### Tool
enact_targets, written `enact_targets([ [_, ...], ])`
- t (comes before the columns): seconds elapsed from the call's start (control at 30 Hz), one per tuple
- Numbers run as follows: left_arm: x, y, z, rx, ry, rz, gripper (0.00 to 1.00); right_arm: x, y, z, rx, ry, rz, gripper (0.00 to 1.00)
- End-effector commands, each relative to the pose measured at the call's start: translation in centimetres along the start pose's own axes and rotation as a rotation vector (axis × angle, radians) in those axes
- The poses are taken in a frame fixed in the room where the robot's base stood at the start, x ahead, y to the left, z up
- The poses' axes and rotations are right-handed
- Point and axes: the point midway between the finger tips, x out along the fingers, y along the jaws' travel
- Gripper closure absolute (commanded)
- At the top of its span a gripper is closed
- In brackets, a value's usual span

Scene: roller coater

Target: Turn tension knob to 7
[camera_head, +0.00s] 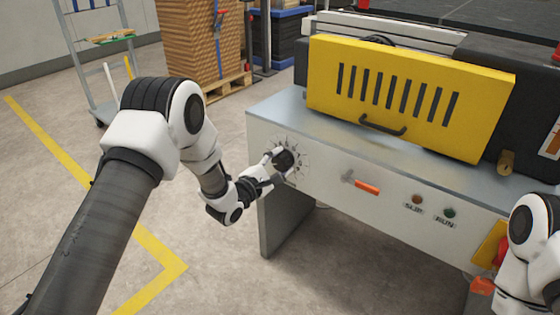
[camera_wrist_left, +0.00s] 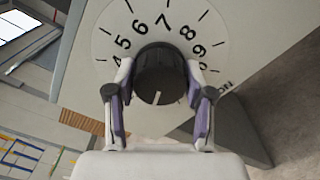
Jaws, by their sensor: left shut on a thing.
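The black tension knob (camera_head: 284,161) sits on a round white dial at the left end of the machine's pale front panel. My left gripper (camera_head: 273,166) is shut on it, with one finger on each side. In the left wrist view the knob (camera_wrist_left: 160,72) is between the two fingers, and a short white line shows on its lower part, pointing down in that picture. The dial (camera_wrist_left: 163,22) shows the numbers 4 to 9 around the top, with 7 just right of top centre. The gripper hides the lower scale. My right arm shows at the right edge; its gripper is out of view.
A yellow vented cover (camera_head: 405,97) with a black handle sits above the panel. An orange-handled lever (camera_head: 367,187), a red-brown button (camera_head: 417,200) and a green RUN button (camera_head: 449,212) are right of the knob.

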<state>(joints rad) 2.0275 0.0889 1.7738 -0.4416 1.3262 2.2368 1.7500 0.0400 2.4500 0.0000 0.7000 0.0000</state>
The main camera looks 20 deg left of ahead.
Motion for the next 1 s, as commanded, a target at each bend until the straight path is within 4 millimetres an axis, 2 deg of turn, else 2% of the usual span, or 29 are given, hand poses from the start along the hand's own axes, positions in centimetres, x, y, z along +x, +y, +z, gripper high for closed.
enact_targets([
  [0.4, 0.0, 0.1, 0.1, 0.366, 0.000, -0.002, 0.82, -2.3, 0.0, 0.0, 0.000, 0.000, 0.000, 0.30],
  [1.0, 0.0, 0.0, 0.1, 0.935, -0.001, -0.001, 0.82, -4.5, 0.0, 0.0, 0.000, 0.000, 0.000, 0.30],
])
